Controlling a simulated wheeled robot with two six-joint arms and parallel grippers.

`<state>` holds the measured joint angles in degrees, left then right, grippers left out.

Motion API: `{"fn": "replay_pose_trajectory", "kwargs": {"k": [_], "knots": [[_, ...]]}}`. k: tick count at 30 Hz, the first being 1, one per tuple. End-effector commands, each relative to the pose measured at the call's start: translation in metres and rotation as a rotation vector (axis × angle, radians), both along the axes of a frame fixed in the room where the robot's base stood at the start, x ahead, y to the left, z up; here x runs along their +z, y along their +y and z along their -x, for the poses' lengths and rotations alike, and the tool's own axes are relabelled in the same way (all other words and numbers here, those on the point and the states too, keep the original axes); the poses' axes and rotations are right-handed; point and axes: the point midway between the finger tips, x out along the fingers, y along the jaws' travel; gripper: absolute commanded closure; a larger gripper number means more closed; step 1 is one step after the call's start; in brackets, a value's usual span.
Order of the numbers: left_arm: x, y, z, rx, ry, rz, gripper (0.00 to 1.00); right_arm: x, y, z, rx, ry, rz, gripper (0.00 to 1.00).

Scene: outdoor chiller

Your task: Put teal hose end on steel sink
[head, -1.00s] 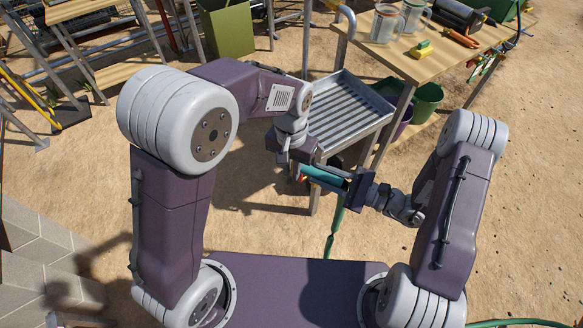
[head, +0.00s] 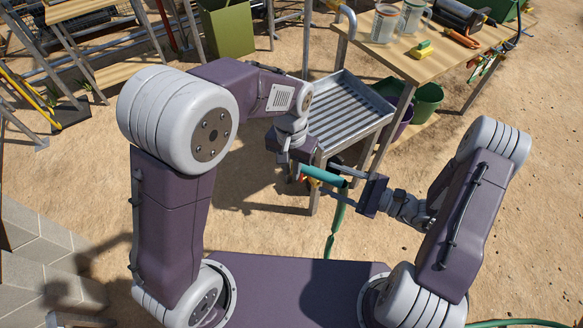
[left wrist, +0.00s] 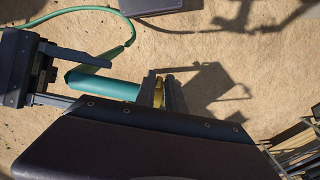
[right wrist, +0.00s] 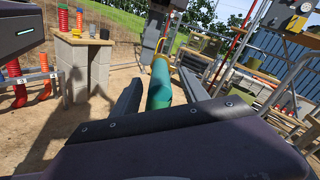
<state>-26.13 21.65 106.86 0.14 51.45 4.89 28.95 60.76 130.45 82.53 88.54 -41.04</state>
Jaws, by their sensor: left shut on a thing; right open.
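The teal hose end (head: 322,176) is a thick teal tube with a brassy tip, held nearly level just in front of the steel sink. My left gripper (head: 300,173) is shut on its tip end, seen in the left wrist view (left wrist: 164,92). My right gripper (head: 340,184) is open, its fingers spread on either side of the tube's other end; the tube also shows between them in the right wrist view (right wrist: 160,85). The steel sink (head: 343,108), a ribbed grey basin on legs, stands behind both grippers. Its near left corner is hidden by my left arm.
The green hose (head: 336,225) hangs from the tube to the sandy ground. A wooden table (head: 440,68) stands right of the sink, with jars, a sponge (head: 424,48) and tools. Green and purple pots (head: 428,100) sit below it. The visible sink basin is empty.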

Motion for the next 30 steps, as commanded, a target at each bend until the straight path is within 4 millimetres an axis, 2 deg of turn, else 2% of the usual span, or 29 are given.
{"fn": "replay_pose_trajectory", "kwargs": {"k": [1, 3, 9, 13, 17, 20, 23, 26, 29, 30], "knots": [[0.000, 0.000, 0.000, 0.000, -0.001, 0.000, 1.00, 0.000, -0.015, 0.003, -0.010, -0.002, 0.002, 0.48], [0.000, 0.000, 0.000, 0.000, -0.001, 0.000, 1.00, 0.000, -0.032, 0.010, -0.010, -0.002, 0.002, 0.48], [0.000, 0.000, 0.000, 0.000, -0.001, 0.000, 1.00, 0.000, -0.069, 0.026, -0.005, -0.003, 0.003, 0.48], [0.000, 0.000, 0.000, 0.000, -0.001, 0.000, 1.00, 0.000, -0.079, 0.031, -0.001, -0.001, 0.002, 0.48], [0.000, 0.000, 0.000, 0.000, -0.001, 0.000, 1.00, 0.000, -0.081, 0.032, 0.000, 0.003, 0.000, 0.48], [0.000, 0.000, 0.000, 0.000, -0.001, 0.000, 1.00, -0.011, -0.080, 0.035, 0.014, 0.073, 0.023, 0.48], [0.000, 0.000, 0.000, 0.000, -0.001, 0.000, 1.00, -0.035, -0.072, 0.059, 0.093, 0.190, 0.090, 0.48], [0.001, 0.000, 0.000, 0.000, -0.001, 0.000, 1.00, -0.060, -0.068, 0.098, 0.214, 0.313, 0.207, 0.48], [0.001, 0.000, 0.000, 0.000, -0.001, 0.000, 1.00, -0.079, -0.075, 0.140, 0.384, 0.383, 0.432, 0.48], [0.001, 0.000, 0.000, 0.000, -0.001, 0.000, 1.00, -0.086, -0.084, 0.155, 0.467, 0.385, 0.563, 0.48]]}}
